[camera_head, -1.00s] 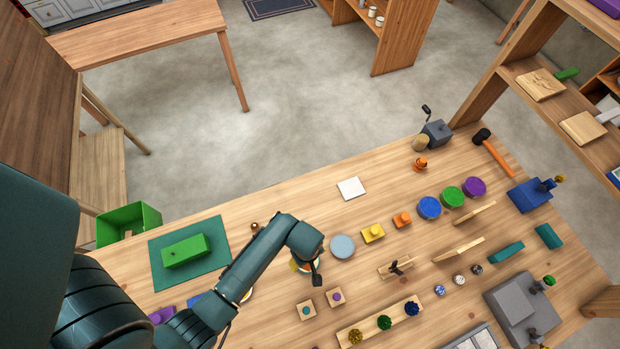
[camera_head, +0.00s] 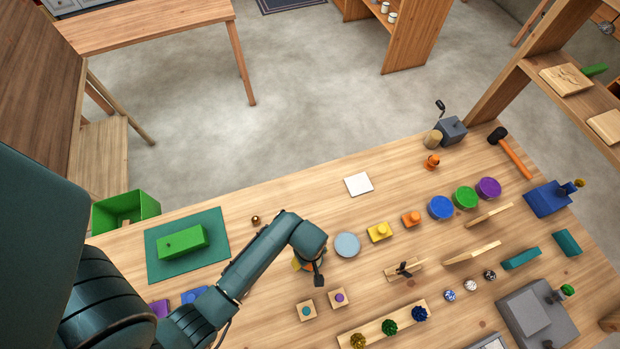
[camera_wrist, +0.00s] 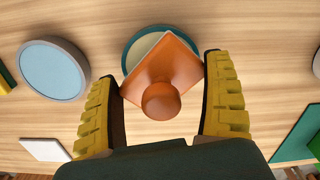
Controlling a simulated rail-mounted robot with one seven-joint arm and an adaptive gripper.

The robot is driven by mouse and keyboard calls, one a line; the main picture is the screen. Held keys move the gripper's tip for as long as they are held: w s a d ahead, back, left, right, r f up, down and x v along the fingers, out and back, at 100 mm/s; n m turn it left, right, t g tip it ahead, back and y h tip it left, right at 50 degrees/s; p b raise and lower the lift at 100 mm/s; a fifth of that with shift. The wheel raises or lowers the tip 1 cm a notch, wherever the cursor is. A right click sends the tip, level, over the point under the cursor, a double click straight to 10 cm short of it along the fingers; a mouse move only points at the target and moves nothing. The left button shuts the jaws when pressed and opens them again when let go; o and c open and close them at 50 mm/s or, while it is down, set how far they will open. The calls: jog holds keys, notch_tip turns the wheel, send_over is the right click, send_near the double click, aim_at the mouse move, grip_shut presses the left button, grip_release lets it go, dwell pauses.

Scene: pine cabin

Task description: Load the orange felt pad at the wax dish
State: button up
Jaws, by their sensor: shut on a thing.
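My gripper (camera_wrist: 163,95) has yellow ribbed fingers shut on the orange felt pad (camera_wrist: 160,65), a square block with a round knob facing the wrist camera. The pad sits turned like a diamond between the fingers. Behind it in the wrist view is a round dish with a teal rim and cream inside, seemingly the wax dish (camera_wrist: 134,44). The pad covers much of it, and I cannot tell whether they touch. In the head view my gripper (camera_head: 308,266) is over the table, and my arm hides most of the dish.
A pale blue disc (camera_head: 347,245) lies close to the right of my gripper. A white square (camera_head: 359,184) lies near the far edge. Two small wooden blocks (camera_head: 307,311) are in front.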

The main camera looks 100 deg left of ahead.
jog(key=shift+f, duration=0.45)
dwell(0.5)
jog(key=shift+f, duration=0.15)
dwell(1.4)
notch_tip(320, 180, up, 7)
jog(key=p, duration=0.8)
jog(key=shift+r, duration=0.2)
jog(key=shift+f, duration=0.1)
